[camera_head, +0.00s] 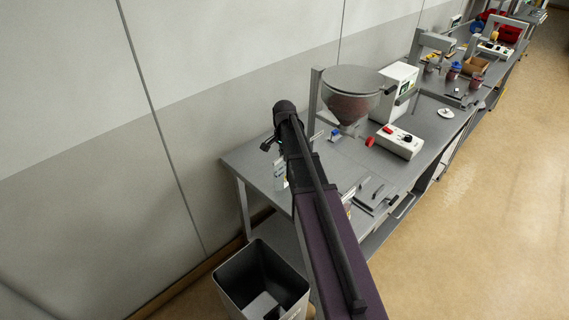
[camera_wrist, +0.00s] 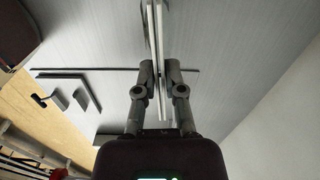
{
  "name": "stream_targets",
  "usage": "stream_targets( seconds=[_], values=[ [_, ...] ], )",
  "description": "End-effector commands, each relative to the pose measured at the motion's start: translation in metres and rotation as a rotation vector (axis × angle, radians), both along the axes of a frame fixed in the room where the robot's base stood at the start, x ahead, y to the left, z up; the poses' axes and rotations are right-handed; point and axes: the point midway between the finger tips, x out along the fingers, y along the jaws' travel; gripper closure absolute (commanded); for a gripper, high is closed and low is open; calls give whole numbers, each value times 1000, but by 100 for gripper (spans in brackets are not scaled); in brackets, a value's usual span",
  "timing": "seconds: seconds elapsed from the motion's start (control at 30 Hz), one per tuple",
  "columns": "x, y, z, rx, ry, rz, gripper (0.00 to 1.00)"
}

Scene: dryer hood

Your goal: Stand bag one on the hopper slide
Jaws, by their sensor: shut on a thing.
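My gripper (camera_wrist: 160,76) is shut on a thin, pale, flat thing (camera_wrist: 159,35), seen edge-on in the wrist view, which I take for bag one. The hopper (camera_head: 352,94), a grey cone with dark contents, stands beyond my arm to the right. Its slide is not clearly distinguishable below it.
The grey bench (camera_head: 250,160) runs along the wall. A flat plate with a handle (camera_head: 374,194) lies near its front edge. A white control box (camera_head: 399,142) and a white machine (camera_head: 399,92) stand beside the hopper. An open bin (camera_head: 238,302) is on the floor.

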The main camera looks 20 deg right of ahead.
Motion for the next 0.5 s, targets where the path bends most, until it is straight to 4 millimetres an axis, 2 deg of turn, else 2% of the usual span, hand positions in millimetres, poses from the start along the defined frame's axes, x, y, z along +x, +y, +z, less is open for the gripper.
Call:
stream_targets(
  seconds=[0.03, 0.17, 0.5],
  values=[
    [0, 0, -10, 0, 0, 0, 100],
    [0, 0, -17, 0, 0, 0, 100],
    [0, 1, -19, 0, 0, 1, 100]
  ],
)
